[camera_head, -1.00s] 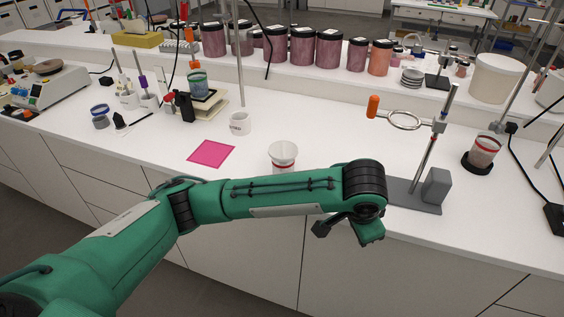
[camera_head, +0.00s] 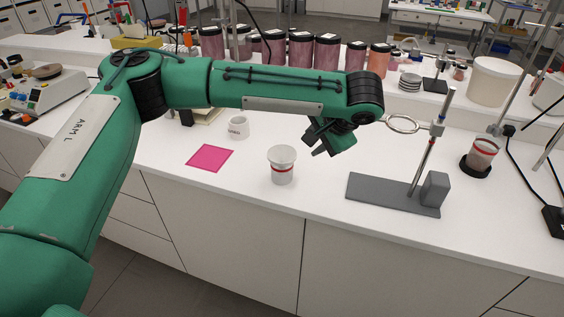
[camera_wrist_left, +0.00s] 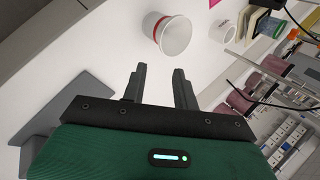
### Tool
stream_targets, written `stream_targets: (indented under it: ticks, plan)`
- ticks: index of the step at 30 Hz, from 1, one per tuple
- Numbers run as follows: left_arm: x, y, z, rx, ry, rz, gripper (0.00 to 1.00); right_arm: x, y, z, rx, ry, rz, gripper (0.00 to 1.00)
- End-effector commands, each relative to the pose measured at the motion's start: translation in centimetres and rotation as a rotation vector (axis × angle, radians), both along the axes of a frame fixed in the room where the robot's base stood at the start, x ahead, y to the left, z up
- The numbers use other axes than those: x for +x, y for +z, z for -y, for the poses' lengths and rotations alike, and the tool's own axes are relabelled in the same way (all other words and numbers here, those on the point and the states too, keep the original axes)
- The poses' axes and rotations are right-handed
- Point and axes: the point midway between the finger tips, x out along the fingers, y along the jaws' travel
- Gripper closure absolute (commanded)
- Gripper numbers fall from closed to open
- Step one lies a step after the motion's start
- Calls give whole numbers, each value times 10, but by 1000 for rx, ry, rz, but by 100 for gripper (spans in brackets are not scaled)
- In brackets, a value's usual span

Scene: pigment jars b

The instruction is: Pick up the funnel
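The white funnel (camera_head: 281,154) sits mouth up in a small clear jar with a red band (camera_head: 282,175) near the bench's front edge. In the left wrist view the funnel (camera_wrist_left: 176,36) and the jar are above and slightly right of the fingers. My left gripper (camera_head: 322,142) is to the right of the funnel and apart from it. In the wrist view its two fingers (camera_wrist_left: 159,70) are spread with nothing between them. The funnel's lower part is inside the jar. My right gripper is not in view.
A ring stand with a grey base (camera_head: 393,194) and a metal ring (camera_head: 403,124) stands to the right. A pink mat (camera_head: 210,158) and a white mug (camera_head: 238,127) are to the left. A jar on a black disc (camera_head: 482,153) is farther right. My left arm hides much of the back left.

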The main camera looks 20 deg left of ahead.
Motion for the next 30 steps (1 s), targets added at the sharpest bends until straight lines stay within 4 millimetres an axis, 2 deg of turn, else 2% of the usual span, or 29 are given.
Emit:
stream_targets:
  ticks: [9, 17, 24, 30]
  plan:
    - [20, -48, -27, 0, 0, -2, 70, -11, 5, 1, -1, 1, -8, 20]
    - [26, -63, -37, 1, -1, -2, 70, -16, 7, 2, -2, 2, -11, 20]
    - [34, -90, -56, 0, -1, -2, 70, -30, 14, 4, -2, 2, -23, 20]
    - [38, -101, -61, -1, -4, -1, 70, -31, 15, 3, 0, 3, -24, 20]
